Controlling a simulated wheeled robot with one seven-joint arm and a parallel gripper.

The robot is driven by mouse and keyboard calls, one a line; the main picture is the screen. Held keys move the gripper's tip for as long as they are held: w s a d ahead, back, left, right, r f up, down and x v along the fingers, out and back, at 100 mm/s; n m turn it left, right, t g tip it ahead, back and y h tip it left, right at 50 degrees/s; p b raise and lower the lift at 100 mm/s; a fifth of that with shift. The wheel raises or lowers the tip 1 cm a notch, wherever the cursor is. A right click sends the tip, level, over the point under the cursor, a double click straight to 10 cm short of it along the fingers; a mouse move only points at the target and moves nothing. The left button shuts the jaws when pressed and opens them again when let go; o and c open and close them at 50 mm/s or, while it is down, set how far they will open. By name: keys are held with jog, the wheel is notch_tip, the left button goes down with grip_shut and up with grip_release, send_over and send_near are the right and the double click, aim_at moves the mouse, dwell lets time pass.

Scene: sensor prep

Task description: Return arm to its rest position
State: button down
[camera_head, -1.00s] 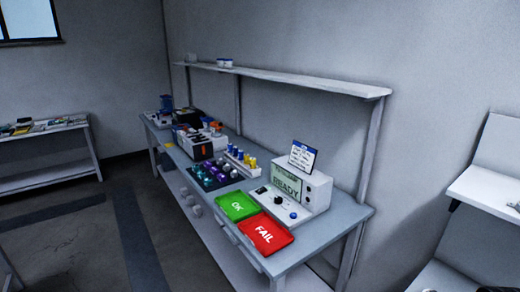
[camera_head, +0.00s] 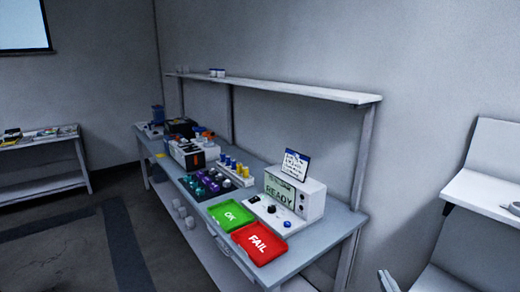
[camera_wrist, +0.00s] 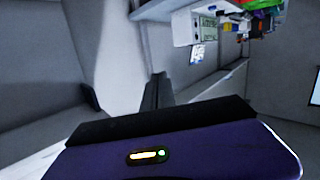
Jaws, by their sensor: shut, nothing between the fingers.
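My gripper (camera_wrist: 158,82) shows in the wrist view as dark fingers standing up from a purple housing with a small lit indicator. The fingers are together and hold nothing. The workbench appears rotated at the top of the wrist view, apart from the fingers. The head view does not clearly show my gripper, so its place relative to the bench is hard to tell there.
The workbench (camera_head: 308,252) holds a green OK tray (camera_head: 231,215), a red FAIL tray (camera_head: 260,242), a tester reading READY (camera_head: 311,200) and several coloured parts. A shelf (camera_head: 290,90) runs above. Open floor (camera_head: 60,250) lies left; a white ledge (camera_head: 485,192) stands right.

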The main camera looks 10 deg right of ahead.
jog(key=s+a+f+n+y+b, duration=0.1)
jog(key=s+a+f+y, duration=0.1)
jog(key=s+a, duration=0.5)
jog(key=s+a+f+n+y+b, duration=0.1)
jog(key=s+a, duration=0.6)
jog(key=s, duration=0.9)
jog(key=s+a+f+n+y+b, duration=0.1)
jog(key=s+a+f+y+b, duration=0.2)
jog(key=s+a, duration=0.4)
jog(key=s, duration=0.5)
jog(key=shift+a+f, duration=0.2)
jog(key=shift+f, duration=0.05)
